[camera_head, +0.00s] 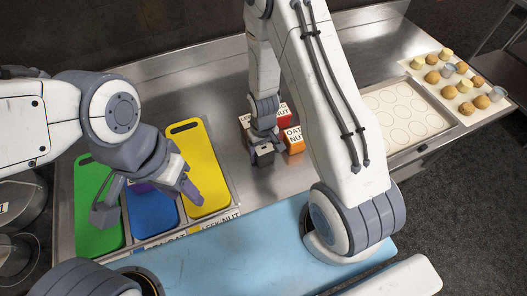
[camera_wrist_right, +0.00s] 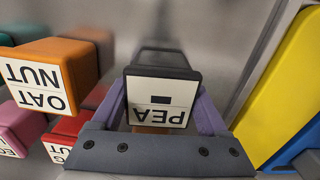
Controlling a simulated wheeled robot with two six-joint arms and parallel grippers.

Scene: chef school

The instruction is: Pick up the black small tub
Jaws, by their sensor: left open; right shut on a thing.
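The black small tub (camera_head: 264,157) stands at the front of a cluster of tubs on the steel counter in the head view. In the right wrist view the black tub (camera_wrist_right: 162,73) has a dark rim and a white label reading "PEA". My right gripper (camera_head: 263,138) points down over it and is shut on it, with a finger on either side. Whether its base touches the counter I cannot tell. My left gripper (camera_head: 148,203) is open and empty above the blue board (camera_head: 152,219), far left of the tub.
An orange tub (camera_head: 294,140) stands close right of the black one, with red tubs (camera_head: 284,114) behind. Green (camera_head: 92,205) and yellow (camera_head: 205,165) boards lie left. A tray of round outlines (camera_head: 400,117) and small baked pieces (camera_head: 465,85) are at right.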

